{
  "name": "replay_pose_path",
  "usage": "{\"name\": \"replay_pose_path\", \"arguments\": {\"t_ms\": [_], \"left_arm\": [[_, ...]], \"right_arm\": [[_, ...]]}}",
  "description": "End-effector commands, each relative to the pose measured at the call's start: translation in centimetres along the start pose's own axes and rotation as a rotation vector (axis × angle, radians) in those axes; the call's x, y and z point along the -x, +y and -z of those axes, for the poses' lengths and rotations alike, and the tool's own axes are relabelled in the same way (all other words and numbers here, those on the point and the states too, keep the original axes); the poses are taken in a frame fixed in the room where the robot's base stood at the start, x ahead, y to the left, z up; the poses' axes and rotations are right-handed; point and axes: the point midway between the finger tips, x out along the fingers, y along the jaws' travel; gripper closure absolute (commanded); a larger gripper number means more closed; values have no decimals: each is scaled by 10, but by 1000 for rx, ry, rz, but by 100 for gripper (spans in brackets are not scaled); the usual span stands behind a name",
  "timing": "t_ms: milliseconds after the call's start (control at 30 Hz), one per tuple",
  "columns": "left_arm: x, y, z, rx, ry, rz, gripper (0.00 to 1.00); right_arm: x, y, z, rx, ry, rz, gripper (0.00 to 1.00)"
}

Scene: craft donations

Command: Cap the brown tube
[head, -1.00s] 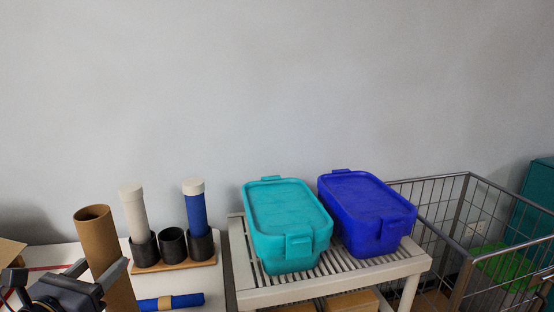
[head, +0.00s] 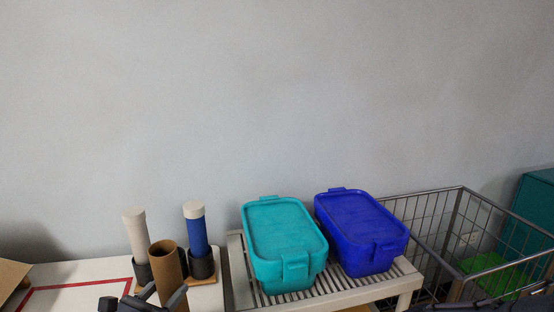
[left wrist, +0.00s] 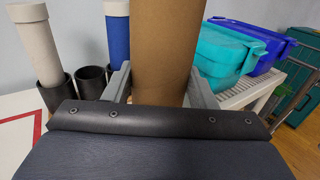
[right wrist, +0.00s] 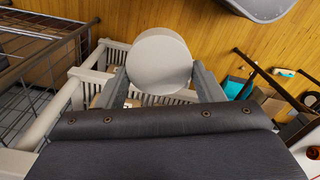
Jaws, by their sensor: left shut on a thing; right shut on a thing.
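The brown tube (head: 167,265) stands upright in my left gripper (head: 163,293), with its open, uncapped top showing. In the left wrist view, the fingers of my left gripper (left wrist: 161,88) are shut on both sides of the brown tube (left wrist: 166,55). In the right wrist view, my right gripper (right wrist: 160,84) is shut on a round white cap (right wrist: 160,62). The cap is apart from the brown tube. The right gripper's fingers do not show clearly in the head view; dark parts of my arm show at the lower right.
A white-capped white tube (head: 136,236) and a white-capped blue tube (head: 195,230) stand in dark cups behind the brown tube. Teal (head: 285,237) and blue (head: 360,222) lidded bins sit on a slatted rack (head: 408,283). A wire basket (head: 466,222) stands at the right.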

Motion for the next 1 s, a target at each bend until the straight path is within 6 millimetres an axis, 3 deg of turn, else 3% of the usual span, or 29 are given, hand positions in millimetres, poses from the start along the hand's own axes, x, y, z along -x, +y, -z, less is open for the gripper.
{"name": "replay_pose_path", "arguments": {"t_ms": [100, 333, 533, 1000], "left_arm": [[-11, -15, 9, 8, 5, 1, 90], [-21, -33, 29, 3, 2, -15, 90], [-23, -37, 36, -2, -2, -21, 90], [-23, -37, 36, -2, -3, -20, 90]], "right_arm": [[16, -10, 30, -198, -4, -5, 60], [26, -26, 65, -489, -8, -18, 60], [27, -30, 74, -577, -8, -23, 60], [26, -30, 74, -579, -8, -23, 60]]}}
